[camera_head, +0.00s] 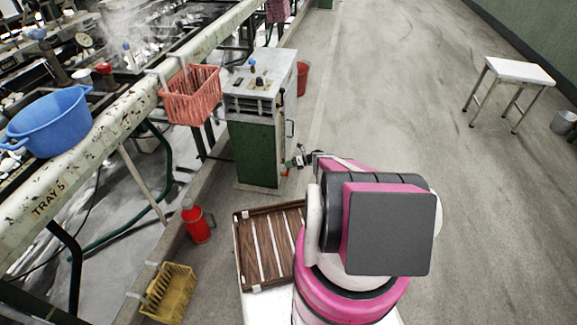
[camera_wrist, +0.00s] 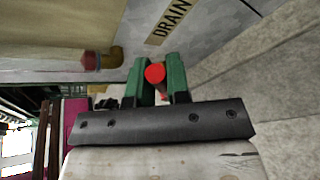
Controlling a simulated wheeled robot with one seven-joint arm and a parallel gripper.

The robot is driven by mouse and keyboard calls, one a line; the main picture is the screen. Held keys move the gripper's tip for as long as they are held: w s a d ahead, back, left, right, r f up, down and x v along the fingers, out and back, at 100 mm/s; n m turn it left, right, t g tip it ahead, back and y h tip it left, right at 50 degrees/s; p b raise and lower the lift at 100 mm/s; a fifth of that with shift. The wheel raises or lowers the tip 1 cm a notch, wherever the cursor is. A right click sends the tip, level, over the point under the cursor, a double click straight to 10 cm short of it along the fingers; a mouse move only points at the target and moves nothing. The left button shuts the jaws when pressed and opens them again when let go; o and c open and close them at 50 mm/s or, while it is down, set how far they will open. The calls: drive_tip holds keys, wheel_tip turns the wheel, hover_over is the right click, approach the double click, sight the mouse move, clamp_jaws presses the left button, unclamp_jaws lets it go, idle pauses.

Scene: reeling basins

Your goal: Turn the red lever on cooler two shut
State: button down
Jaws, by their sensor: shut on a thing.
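In the wrist view, the two green fingers of my gripper (camera_wrist: 157,66) stand on either side of a red rounded lever end (camera_wrist: 155,75) and are shut on it. The rest of the lever is mostly hidden by the fingers. A "DRAIN" label (camera_wrist: 170,20) is on the grey panel just beyond. In the head view, my gripper (camera_head: 300,158) is small, low at the right side of a grey and green cabinet (camera_head: 258,150). The lever cannot be made out there, and I see no number on the cabinet.
A brass fitting with a red end (camera_wrist: 104,59) is left of the fingers. A red bucket (camera_head: 303,78) stands behind the cabinet. A red flask (camera_head: 197,223) and yellow basket (camera_head: 170,290) are at left. A white stool (camera_head: 520,72) stands right; the floor between is clear.

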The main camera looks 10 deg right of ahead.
drive_tip(key=f+m, duration=0.1)
drive_tip(key=w+f+m+g+y, duration=0.1)
drive_tip(key=shift+w+d+m, duration=0.15)
drive_tip(key=shift+d+m, duration=0.15)
drive_tip(key=shift+d, duration=0.05)
drive_tip(key=shift+w+f+m+g+y, duration=0.1)
drive_tip(key=shift+f+m+g+y, duration=0.3)
drive_tip(key=shift+m, duration=0.45)
drive_tip(key=shift+w+f+m+g+y, duration=0.1)
drive_tip(key=shift+f+m+g+y, duration=0.1)
drive_tip(key=shift+f+m+y, duration=0.55)
drive_tip(key=shift+s, duration=0.1)
drive_tip(key=c, duration=1.1)
unclamp_jaws()
drive_tip(key=shift+d, duration=0.1)
drive_tip(key=d, duration=0.3)
drive_tip(key=d+r, duration=0.1)
drive_tip(key=d, duration=0.6)
drive_tip(key=shift+s+d+r, duration=0.2)
drive_tip(key=shift+d, duration=0.1)
drive_tip(key=shift+d, duration=0.1)
